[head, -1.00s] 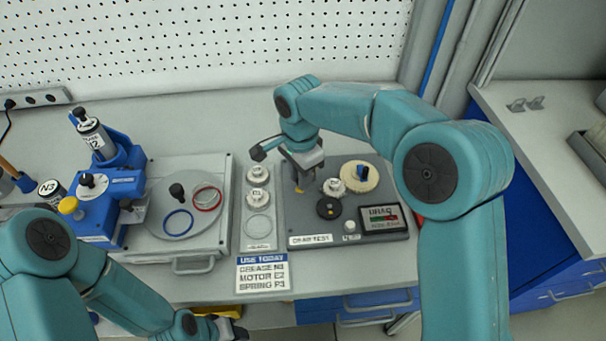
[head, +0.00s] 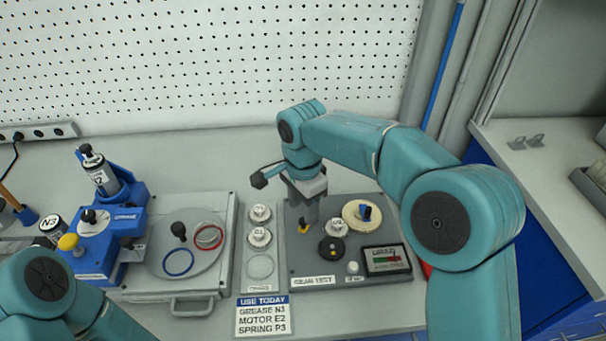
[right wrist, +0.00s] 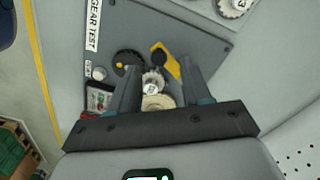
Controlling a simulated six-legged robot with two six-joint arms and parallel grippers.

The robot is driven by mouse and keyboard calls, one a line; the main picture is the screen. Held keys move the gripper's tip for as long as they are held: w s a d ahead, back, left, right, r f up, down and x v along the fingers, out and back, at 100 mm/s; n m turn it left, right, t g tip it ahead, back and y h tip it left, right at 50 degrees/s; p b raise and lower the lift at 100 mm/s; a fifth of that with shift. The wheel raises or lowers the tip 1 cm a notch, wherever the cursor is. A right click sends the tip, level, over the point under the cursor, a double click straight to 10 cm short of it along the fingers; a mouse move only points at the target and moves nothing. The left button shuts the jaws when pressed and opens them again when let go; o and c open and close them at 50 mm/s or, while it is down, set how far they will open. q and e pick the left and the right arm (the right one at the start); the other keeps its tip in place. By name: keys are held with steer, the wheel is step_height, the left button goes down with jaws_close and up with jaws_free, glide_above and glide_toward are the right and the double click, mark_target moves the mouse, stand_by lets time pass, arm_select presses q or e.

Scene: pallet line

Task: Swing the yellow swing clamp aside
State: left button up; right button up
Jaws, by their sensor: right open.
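The yellow swing clamp (head: 304,229) sits on the dark grey gear test plate (head: 290,268), mostly hidden behind my right gripper in the head view. In the right wrist view, the clamp is a short yellow bar (right wrist: 173,68) with a black end, just beyond the fingertips. My right gripper (head: 306,218) is open and points down over the clamp. In the wrist view its two fingers (right wrist: 162,78) stand apart, with the clamp in line with the gap. I cannot tell whether a finger touches it. My left gripper is out of view.
Beside the clamp are a black gear (head: 331,249), a small white gear (head: 336,227), a cream gear (head: 360,213) and a display box (head: 386,260). A strip with white gears (head: 260,237) lies left of the plate. A grey fixture (head: 222,282) and blue press (head: 95,242) stand further left.

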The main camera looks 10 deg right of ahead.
step_height(320, 180, up, 13)
steer(key=p, duration=0.1)
stand_by(0.5)
